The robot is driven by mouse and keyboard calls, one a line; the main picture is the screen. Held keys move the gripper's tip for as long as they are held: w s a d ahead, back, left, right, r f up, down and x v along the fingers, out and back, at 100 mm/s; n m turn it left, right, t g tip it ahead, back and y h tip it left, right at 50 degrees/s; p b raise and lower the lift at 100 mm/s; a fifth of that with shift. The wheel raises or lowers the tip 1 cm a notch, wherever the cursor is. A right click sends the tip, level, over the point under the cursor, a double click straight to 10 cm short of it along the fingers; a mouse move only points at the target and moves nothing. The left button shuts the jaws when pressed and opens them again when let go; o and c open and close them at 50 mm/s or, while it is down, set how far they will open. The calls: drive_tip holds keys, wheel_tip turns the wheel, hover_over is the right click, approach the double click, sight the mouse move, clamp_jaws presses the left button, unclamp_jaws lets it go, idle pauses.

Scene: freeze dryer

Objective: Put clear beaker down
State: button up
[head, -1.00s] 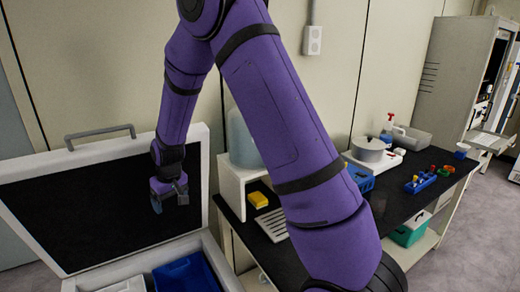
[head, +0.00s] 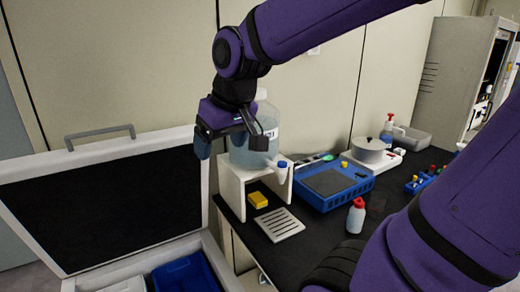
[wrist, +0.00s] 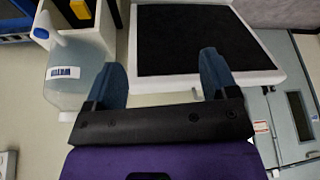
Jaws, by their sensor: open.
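I cannot make out a clear beaker in either view. My gripper (head: 229,142) is up beside the large clear bottle on the white stand, left of and in front of it in the head view. In the wrist view the two blue fingers of my gripper (wrist: 163,75) are spread apart with nothing between them. The large bottle (head: 262,140) has a white label and a spigot with a blue cap; it also shows left of the fingers in the wrist view (wrist: 72,88).
A white chest with a raised, black-lined lid (head: 103,205) stands at left, blue containers (head: 187,275) inside. The black bench (head: 320,232) holds the white stand (head: 232,188), yellow sponge (head: 257,200), white rack (head: 281,225), blue device (head: 335,183), red-capped bottle (head: 356,216) and pot (head: 370,150).

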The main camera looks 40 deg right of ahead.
drive_tip(key=s+d+r, duration=0.1)
drive_tip(key=s, duration=0.9)
drive_tip(key=shift+r+t, duration=0.15)
drive_tip(key=shift+t, duration=0.25)
idle(0.5)
